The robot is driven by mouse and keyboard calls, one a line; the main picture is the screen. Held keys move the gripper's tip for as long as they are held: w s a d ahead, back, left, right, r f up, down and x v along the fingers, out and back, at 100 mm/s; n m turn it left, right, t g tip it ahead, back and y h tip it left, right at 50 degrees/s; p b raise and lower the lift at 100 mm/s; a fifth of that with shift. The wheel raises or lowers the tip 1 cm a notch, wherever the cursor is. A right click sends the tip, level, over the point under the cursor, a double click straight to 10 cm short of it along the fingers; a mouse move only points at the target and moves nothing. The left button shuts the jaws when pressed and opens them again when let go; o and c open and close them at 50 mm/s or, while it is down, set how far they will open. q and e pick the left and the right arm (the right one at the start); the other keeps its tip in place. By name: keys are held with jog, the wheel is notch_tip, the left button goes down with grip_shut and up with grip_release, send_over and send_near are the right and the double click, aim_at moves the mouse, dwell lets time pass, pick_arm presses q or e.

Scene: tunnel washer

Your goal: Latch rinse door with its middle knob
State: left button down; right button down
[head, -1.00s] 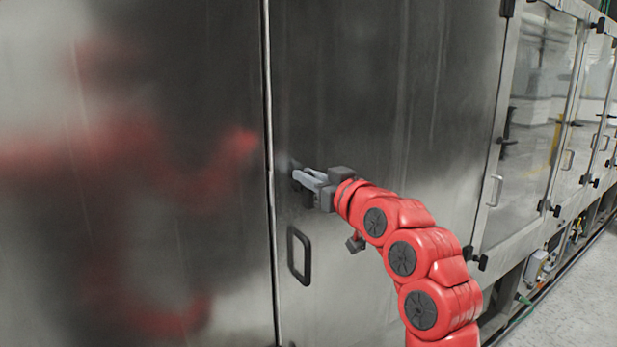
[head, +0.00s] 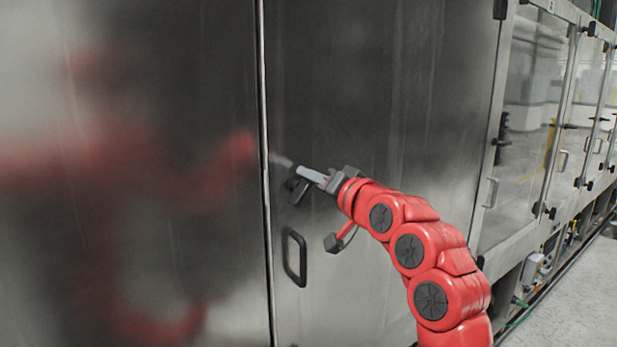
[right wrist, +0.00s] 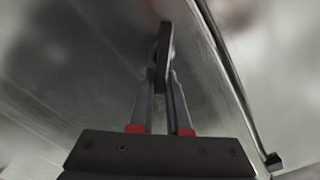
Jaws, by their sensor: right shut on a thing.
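The rinse door (head: 390,110) is a tall brushed-steel panel; it looks flush with the steel panel to its left. Its middle knob (right wrist: 164,42) is a dark, narrow lever, seen between my finger tips in the right wrist view. In the head view the knob (head: 297,190) is small and partly covered by my fingers. My right gripper (head: 306,175) is shut on the knob, just above the door's black handle (head: 294,257). The gripper is tilted in the head view. My left gripper is not in view; only a blurred red reflection shows on the left panel.
A steel panel (head: 130,120) fills the left, split from the door by a vertical seam (head: 264,150). Glazed doors (head: 525,130) with handles and dark latches run along the right. Grey floor (head: 575,300) lies open at lower right.

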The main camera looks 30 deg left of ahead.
jog(key=shift+w+d+f+m, duration=0.1)
jog(key=shift+w+m, duration=0.05)
jog(key=shift+m, duration=0.75)
jog(key=m, duration=0.1)
jog(key=m+p, duration=0.1)
jog(key=shift+w+f+m+p, duration=0.15)
jog(key=shift+f+m+p, duration=0.15)
jog(key=shift+m, duration=0.1)
jog(key=shift+w+d+f+m+p, duration=0.1)
jog(key=shift+f+m+p, duration=0.2)
jog(key=shift+m+p, duration=0.8)
jog(key=shift+w+f+m+p, duration=0.1)
jog(key=shift+f+m+p, duration=0.2)
jog(key=shift+m+p, duration=0.75)
jog(key=shift+m+b, duration=0.35)
jog(key=shift+m, duration=0.2)
jog(key=shift+f, duration=0.1)
jog(key=c, duration=0.9)
grip_release()
jog(key=shift+s, duration=0.1)
